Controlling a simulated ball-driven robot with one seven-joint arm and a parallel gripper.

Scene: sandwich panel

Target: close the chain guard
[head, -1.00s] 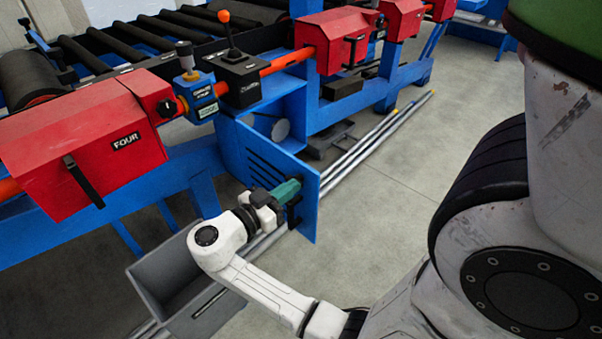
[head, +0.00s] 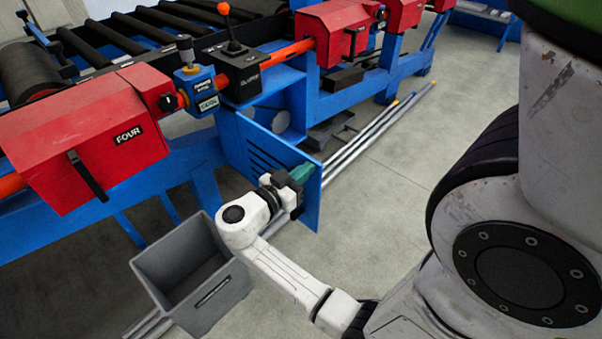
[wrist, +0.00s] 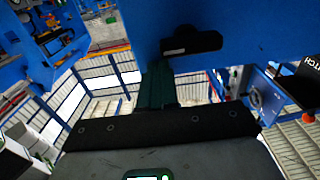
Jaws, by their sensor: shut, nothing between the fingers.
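The chain guard is a blue slotted panel (head: 246,148) on the blue machine frame in the head view. It stands partly open, swung out from the box-like opening behind it. My gripper (head: 302,172) is at the near face of the panel, close to its free edge. In the wrist view the panel (wrist: 255,25) fills the top, with a black handle (wrist: 192,43) on it. The green fingers of my gripper (wrist: 158,72) are shut and empty, just below and left of the handle. I cannot tell whether they touch the panel.
A grey open bin (head: 190,270) stands on the floor left of my arm. Red covers (head: 85,135), a lever box (head: 240,75) and an orange rail line the machine above. Long metal bars (head: 375,130) lie on the floor behind the panel. The floor to the right is clear.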

